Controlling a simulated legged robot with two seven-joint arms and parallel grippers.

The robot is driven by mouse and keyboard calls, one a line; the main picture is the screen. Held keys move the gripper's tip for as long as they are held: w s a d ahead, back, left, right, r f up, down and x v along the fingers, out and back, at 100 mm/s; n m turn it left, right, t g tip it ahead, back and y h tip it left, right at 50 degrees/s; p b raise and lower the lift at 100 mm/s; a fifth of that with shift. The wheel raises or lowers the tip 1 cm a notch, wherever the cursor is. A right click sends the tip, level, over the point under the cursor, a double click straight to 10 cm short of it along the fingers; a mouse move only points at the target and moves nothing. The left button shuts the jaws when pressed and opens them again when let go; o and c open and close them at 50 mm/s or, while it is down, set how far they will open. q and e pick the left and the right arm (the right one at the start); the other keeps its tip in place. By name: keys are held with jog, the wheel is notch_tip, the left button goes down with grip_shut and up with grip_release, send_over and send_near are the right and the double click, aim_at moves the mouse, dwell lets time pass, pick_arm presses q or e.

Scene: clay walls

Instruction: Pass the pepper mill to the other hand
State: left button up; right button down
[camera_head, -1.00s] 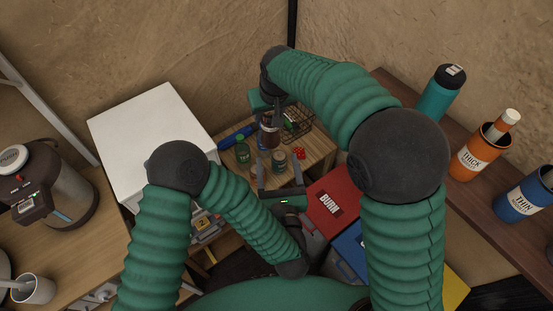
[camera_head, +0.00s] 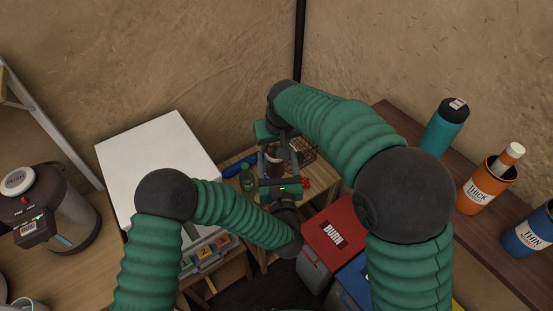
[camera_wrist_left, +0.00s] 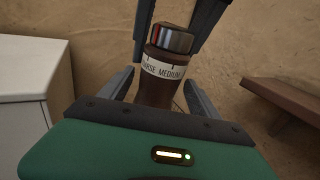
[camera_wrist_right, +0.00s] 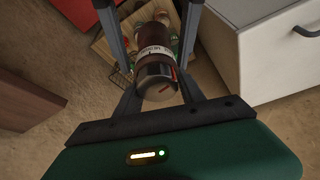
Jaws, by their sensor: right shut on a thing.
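The pepper mill (camera_head: 274,155) is dark brown with a silver knob and a white label band reading "MEDIUM". My right gripper (camera_head: 272,146) comes from above and is shut on the mill, holding it in the air over the small wooden table. My left gripper (camera_head: 281,164) comes from below, its fingers open on either side of the mill. In the left wrist view the mill (camera_wrist_left: 156,90) stands between the left fingers, knob upward, with the right fingers behind it. In the right wrist view the mill (camera_wrist_right: 155,45) sits between the right fingers, knob towards the camera.
The small wooden table (camera_head: 232,196) below holds a green bottle (camera_head: 247,178), a blue item (camera_head: 240,160) and a wire basket (camera_head: 303,149). A white cabinet (camera_head: 150,160) stands left. A red bin (camera_head: 335,230) is at right, near a brown shelf (camera_head: 400,125) with bottles.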

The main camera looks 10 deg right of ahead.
pick_arm(q)
jog(key=c, duration=1.4)
grip_shut()
pick_arm(e)
jog(key=c, duration=0.6)
grip_release()
jog(key=shift+c, duration=0.2)
